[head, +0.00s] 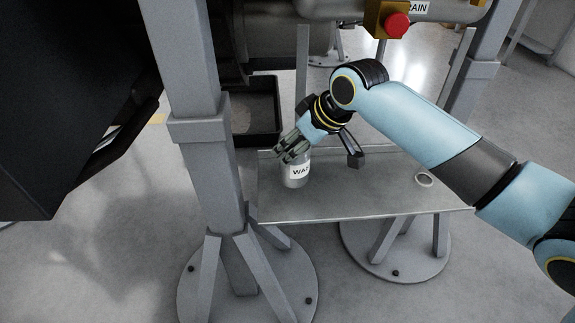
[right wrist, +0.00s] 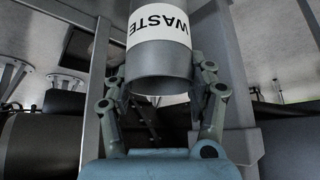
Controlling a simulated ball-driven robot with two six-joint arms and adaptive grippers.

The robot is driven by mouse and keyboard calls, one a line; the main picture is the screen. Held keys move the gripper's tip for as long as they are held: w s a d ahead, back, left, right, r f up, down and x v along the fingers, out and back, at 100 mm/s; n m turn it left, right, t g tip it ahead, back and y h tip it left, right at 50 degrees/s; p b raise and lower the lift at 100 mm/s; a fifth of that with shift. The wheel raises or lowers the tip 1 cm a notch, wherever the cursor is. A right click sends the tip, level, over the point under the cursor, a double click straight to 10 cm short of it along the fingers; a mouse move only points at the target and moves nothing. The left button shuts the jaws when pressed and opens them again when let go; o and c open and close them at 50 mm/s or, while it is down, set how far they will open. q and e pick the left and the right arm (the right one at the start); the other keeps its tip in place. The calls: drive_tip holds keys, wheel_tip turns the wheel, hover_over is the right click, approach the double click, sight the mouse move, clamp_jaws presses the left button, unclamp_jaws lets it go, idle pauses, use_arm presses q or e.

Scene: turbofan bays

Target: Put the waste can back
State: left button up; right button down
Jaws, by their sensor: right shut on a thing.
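The waste can (head: 296,174) is a grey cylinder with a white label; the label reads WASTE in the right wrist view (right wrist: 158,58). My right gripper (head: 291,153) is shut on it near its top in the head view, with a finger on each side. The can is over the left part of a grey metal shelf (head: 350,203); I cannot tell whether its base touches. A pale round ring (head: 424,180) is on the shelf's right part, with nothing standing in it. My left gripper is not in view.
A grey post (head: 205,150) stands just left of the shelf. A dark open tray (head: 267,138) lies behind the can. A red button on a yellow box (head: 396,25) hangs above. The shelf between can and ring looks mostly clear.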

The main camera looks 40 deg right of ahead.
drive_tip(key=shift+w+a+f, duration=0.3)
drive_tip(key=shift+w+f, duration=0.2)
drive_tip(key=shift+w, duration=0.3)
drive_tip(key=shift+f+b, duration=0.6)
drive_tip(key=shift+f, duration=1.4)
drive_tip(key=shift+f, duration=0.1)
drive_tip(key=shift+c, duration=2.2)
unclamp_jaws()
drive_tip(key=p+v, duration=0.3)
drive_tip(key=v, duration=0.9)
